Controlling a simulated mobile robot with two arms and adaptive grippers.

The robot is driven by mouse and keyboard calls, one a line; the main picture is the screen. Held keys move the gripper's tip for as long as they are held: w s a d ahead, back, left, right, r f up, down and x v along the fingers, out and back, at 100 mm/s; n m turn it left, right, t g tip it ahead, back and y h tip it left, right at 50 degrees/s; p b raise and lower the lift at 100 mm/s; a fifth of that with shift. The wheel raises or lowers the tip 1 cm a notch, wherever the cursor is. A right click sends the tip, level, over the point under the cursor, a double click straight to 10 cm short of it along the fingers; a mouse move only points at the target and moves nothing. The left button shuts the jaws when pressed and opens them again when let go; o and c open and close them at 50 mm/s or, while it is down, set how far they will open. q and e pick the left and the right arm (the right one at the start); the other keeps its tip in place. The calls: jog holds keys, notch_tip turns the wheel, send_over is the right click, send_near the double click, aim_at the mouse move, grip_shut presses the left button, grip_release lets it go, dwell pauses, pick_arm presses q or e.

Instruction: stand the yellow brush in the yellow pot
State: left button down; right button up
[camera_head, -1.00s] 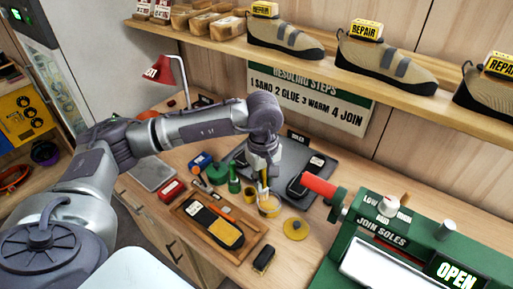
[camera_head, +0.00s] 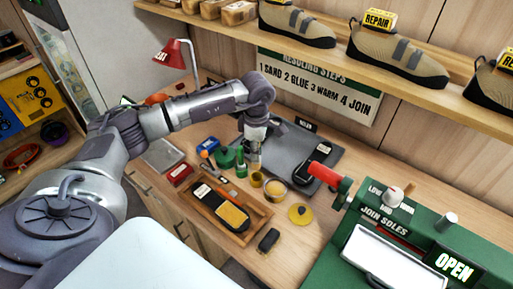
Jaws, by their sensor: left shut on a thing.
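My left gripper (camera_head: 253,160) points down over the bench and is shut on the yellow brush, of which little can be made out at this size. The small yellow pot (camera_head: 257,180) stands upright just below the fingertips. The brush's lower end is hard to see, and I cannot tell whether it is inside the pot. An open round jar of amber glue (camera_head: 275,189) stands just right of the pot. My right gripper is not in view.
A wooden tray (camera_head: 264,219) with a shoe sole, a yellow lid (camera_head: 300,214) and a dark brush (camera_head: 268,240) lie in front. A dark mat (camera_head: 283,147) is behind; the green press (camera_head: 425,235) is right.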

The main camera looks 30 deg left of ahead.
aim_at(257, 165)
pick_arm(q)
jog(key=shift+d+f+b, duration=0.1)
jog(key=shift+f+b, duration=0.55)
jog(key=shift+f, duration=0.85)
notch_tip(257, 165, down, 4)
jog(key=b, duration=0.3)
jog(key=shift+r, duration=0.15)
jog(key=c, duration=1)
grip_release()
notch_tip(257, 165, up, 12)
jog(key=shift+r, duration=0.1)
